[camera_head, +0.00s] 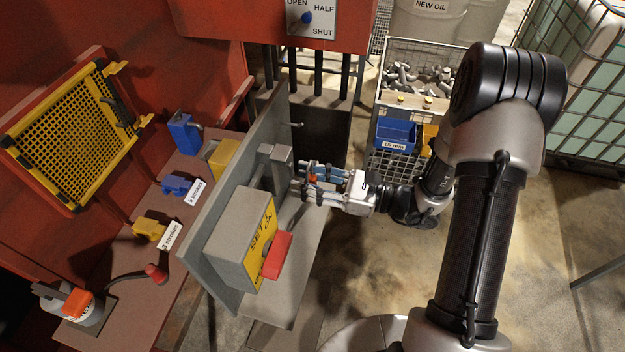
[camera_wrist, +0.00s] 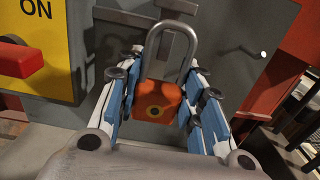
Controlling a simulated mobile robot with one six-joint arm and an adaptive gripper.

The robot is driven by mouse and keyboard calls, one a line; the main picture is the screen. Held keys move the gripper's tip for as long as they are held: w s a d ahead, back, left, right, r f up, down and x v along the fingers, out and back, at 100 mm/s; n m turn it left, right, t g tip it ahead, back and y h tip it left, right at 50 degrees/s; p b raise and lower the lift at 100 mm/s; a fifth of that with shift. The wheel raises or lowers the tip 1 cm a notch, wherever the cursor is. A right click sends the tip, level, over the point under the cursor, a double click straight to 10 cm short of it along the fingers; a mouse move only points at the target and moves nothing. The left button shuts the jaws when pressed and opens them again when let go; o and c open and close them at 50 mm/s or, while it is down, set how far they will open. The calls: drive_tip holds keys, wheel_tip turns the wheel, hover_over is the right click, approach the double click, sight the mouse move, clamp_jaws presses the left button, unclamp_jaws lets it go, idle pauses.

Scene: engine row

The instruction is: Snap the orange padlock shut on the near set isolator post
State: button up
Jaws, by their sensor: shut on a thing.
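The orange padlock (camera_wrist: 160,101) is upright between the blue finger pads of my gripper (camera_wrist: 158,108) in the wrist view, its grey shackle pointing up. My gripper (camera_head: 318,181) is shut on it, and only a little orange (camera_head: 312,179) shows in the head view. The grey isolator post (camera_head: 275,158) stands on the grey panel beside the isolator box, just left of my fingertips. In the wrist view the shackle overlaps grey metal behind it. I cannot tell whether it is around the post, or whether it is latched. The isolator box (camera_head: 241,237) has a yellow "SET ON" face and a red handle (camera_head: 277,255).
A grey upright panel (camera_head: 226,200) backs the isolator. Left of it, a shelf holds blue and yellow blocks (camera_head: 184,133) with labels. A red machine (camera_head: 270,28) overhangs behind. A wire cage (camera_head: 425,52) with bins stands behind my arm. Floor to the right is mostly clear.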

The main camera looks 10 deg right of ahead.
sight(292, 172)
drive_tip(key=shift+x, duration=2.9)
drive_tip(key=shift+a+f, duration=0.15)
drive_tip(key=shift+a, duration=0.05)
drive_tip(key=shift+w, duration=0.1)
drive_tip(key=shift+r+p, duration=0.8)
drive_tip(key=shift+r, duration=0.5)
drive_tip(key=shift+f, duration=0.25)
drive_tip(key=shift+f+b, duration=0.3)
drive_tip(key=shift+b, duration=0.15)
